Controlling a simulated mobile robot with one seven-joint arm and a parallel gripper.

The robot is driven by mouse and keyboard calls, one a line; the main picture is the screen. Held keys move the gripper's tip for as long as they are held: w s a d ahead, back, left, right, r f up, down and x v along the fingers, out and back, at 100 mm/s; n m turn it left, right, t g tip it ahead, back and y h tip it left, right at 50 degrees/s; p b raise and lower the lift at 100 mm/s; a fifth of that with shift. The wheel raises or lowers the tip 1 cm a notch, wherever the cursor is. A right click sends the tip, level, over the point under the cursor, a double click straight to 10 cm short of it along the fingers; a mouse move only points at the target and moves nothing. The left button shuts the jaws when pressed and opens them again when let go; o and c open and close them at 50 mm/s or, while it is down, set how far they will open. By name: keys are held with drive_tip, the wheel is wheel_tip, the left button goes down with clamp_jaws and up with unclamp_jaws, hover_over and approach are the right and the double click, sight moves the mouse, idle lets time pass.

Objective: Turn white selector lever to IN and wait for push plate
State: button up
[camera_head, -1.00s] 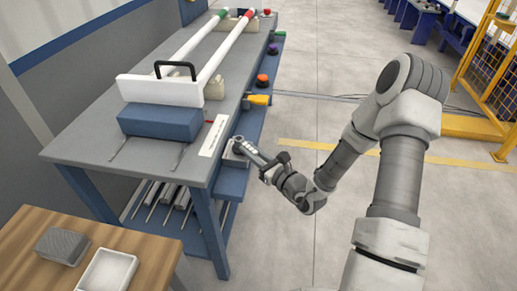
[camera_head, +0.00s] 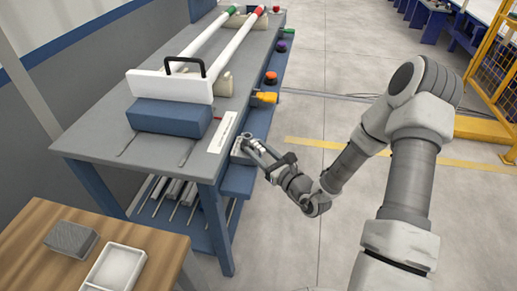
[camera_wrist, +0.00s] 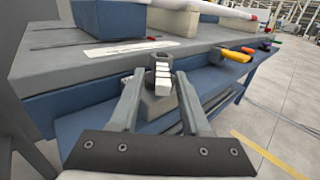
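The white selector lever (camera_wrist: 162,78) stands on a grey block (camera_wrist: 158,104) at the bench's near side edge. My gripper (camera_wrist: 160,76) is at the lever, one finger on each side, with narrow gaps showing in the wrist view. In the head view my gripper (camera_head: 243,145) hides most of the lever. The lettering for its positions is too small to read. The push plate (camera_head: 170,86), a white upright plate with a black handle, stands at the near ends of two white pipes, behind a blue block (camera_head: 170,117).
A white label strip (camera_head: 222,132) lies on the bench top (camera_head: 95,143). A yellow-orange part (camera_head: 265,97) and coloured buttons (camera_head: 270,77) line the bench side. A wooden table (camera_head: 40,240) with a tray (camera_head: 114,268) stands front left.

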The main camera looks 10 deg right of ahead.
drive_tip(key=shift+r, duration=0.1)
drive_tip(key=shift+s+d, duration=0.3)
drive_tip(key=shift+s, duration=0.1)
drive_tip(key=p+v, duration=0.2)
drive_tip(key=v, duration=1.4)
drive_tip(key=shift+s, duration=0.2)
